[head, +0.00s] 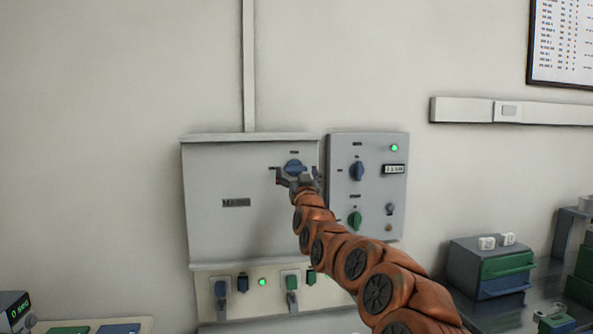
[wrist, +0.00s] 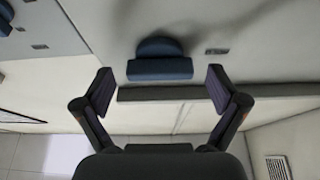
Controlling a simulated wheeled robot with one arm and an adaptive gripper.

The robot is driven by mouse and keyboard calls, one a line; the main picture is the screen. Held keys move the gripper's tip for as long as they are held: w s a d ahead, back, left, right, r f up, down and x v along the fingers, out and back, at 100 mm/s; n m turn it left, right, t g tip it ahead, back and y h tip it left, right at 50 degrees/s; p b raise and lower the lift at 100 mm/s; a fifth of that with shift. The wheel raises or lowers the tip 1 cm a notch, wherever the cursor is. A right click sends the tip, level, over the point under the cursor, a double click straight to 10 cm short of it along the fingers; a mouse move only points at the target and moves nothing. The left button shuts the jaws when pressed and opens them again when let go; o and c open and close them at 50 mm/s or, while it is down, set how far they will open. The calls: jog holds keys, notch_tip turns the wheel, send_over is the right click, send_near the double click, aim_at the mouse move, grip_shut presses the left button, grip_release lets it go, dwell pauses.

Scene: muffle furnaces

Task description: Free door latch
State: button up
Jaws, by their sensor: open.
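The grey furnace door (head: 230,230) is a flat panel on the wall, and it appears closed. A blue latch knob (head: 293,166) sits near its upper right corner. My gripper (head: 296,180) is open in front of the door, just below the knob in the head view. In the wrist view the blue latch knob (wrist: 159,68) shows a rounded part and a straight bar. It lies between and beyond the two spread fingertips of my gripper (wrist: 160,85), with a gap on each side. Contact is not visible.
A lower panel (head: 254,305) carries blue and green switches. Green and blue boxes (head: 500,268) stand at the right.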

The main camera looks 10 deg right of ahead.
jog(key=shift+w+r, duration=0.1)
jog(key=shift+w, duration=0.15)
jog(key=shift+c, duration=0.4)
jog(key=c, duration=1.1)
jog(key=shift+o, duration=0.2)
